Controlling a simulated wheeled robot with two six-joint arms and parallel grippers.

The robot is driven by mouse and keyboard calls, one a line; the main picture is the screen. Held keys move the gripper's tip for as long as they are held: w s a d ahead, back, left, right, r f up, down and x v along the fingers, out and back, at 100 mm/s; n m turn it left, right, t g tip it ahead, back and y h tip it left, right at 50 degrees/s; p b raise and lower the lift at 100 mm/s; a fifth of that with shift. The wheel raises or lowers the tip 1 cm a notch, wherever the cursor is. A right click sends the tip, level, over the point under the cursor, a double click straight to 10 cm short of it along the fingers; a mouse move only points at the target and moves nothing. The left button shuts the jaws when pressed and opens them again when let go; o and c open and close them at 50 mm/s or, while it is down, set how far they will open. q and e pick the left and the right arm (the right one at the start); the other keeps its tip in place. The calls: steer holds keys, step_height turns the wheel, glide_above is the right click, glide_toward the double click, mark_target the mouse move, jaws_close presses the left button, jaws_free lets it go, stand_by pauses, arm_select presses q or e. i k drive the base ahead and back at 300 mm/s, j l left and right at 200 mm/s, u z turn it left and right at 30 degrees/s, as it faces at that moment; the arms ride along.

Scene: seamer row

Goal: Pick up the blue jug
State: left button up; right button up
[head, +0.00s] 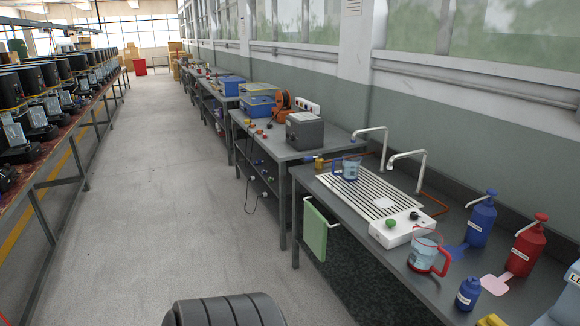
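A clear jug with blue on its rim and handle (350,168) stands upright at the far end of a slatted metal drain grid (372,193), below a white curved tap. A second clear jug, with a red handle (427,255), stands nearer on the grey bench, in front of the white control box (400,227). Neither of my grippers is in view, so their position relative to the blue jug cannot be seen.
A blue pump bottle (481,222), a red pump bottle (525,249) and a small blue bottle (468,294) stand on the near bench. A green towel (315,232) hangs at its end. The aisle floor (190,190) is clear.

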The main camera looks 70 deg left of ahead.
mark_target(350, 162)
steer(key=u, duration=1.9)
steer(key=i+j, duration=0.3)
steer(key=i, duration=0.15)
steer(key=i+j, duration=0.65)
steer(key=i, duration=0.3)
